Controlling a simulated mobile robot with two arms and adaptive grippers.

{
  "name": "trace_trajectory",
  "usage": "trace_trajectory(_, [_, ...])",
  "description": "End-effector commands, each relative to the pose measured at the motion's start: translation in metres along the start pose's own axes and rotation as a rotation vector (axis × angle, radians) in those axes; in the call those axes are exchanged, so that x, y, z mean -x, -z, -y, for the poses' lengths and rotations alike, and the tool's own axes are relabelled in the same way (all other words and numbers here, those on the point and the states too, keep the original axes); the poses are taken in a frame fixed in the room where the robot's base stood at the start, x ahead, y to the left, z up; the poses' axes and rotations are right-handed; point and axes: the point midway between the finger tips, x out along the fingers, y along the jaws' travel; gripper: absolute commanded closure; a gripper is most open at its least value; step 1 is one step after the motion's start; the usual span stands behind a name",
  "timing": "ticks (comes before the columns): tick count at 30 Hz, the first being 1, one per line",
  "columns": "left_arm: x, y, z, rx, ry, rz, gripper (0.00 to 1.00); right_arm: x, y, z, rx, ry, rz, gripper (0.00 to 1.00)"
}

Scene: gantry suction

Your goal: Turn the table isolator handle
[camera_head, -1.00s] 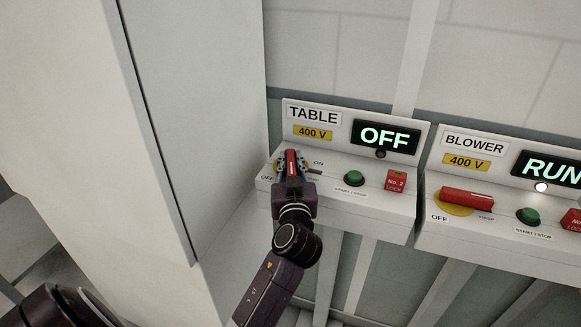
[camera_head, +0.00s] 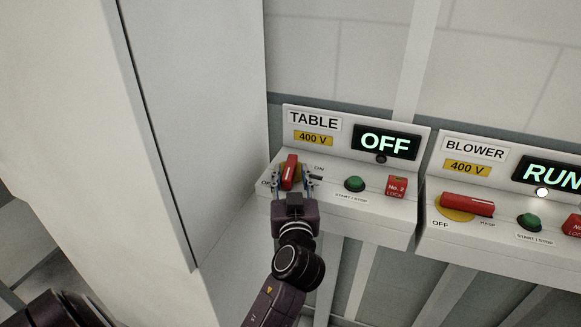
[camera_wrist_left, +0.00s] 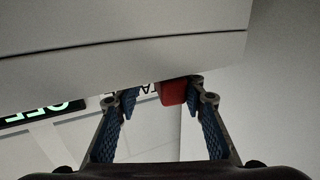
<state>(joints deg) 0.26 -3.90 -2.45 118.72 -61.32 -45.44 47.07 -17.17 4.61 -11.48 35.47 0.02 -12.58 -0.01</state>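The red table isolator handle (camera_head: 290,171) sits on its yellow disc on the left of the TABLE panel (camera_head: 340,205). The handle stands nearly upright in the picture, toward the OFF side's right, with ON lettering to its right. The TABLE display (camera_head: 386,142) reads OFF. My left gripper (camera_head: 293,184) is open in front of the handle, its fingers on either side of the handle's near end. In the left wrist view the open fingers (camera_wrist_left: 160,105) show, with the red handle (camera_wrist_left: 173,92) beyond them near the right finger. My right gripper is not in view.
A green start/stop button (camera_head: 355,184) and a red No. 2 lock (camera_head: 396,187) are to the right on the panel. The BLOWER panel (camera_head: 490,235) with its own red handle (camera_head: 467,201) stands further right. A large pale cabinet (camera_head: 195,120) rises close on the left.

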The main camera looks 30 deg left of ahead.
Motion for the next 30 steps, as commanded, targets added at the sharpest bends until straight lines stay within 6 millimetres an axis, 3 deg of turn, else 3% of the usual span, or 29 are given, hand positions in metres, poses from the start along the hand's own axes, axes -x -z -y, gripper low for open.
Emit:
trace_trajectory(3, [0.021, -0.001, 0.0, 0.002, -0.001, 0.004, 0.64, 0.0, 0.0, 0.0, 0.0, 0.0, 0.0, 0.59])
trace_trajectory(7, [0.035, 0.0, 0.0, 0.002, -0.002, 0.001, 0.64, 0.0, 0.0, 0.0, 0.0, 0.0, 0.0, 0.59])
trace_trajectory(20, [0.041, 0.001, 0.001, 0.0, -0.001, -0.002, 0.64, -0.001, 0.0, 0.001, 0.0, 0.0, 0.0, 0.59])
trace_trajectory(30, [0.063, 0.0, 0.005, 0.002, -0.002, -0.002, 0.64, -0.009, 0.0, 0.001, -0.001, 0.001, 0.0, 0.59])
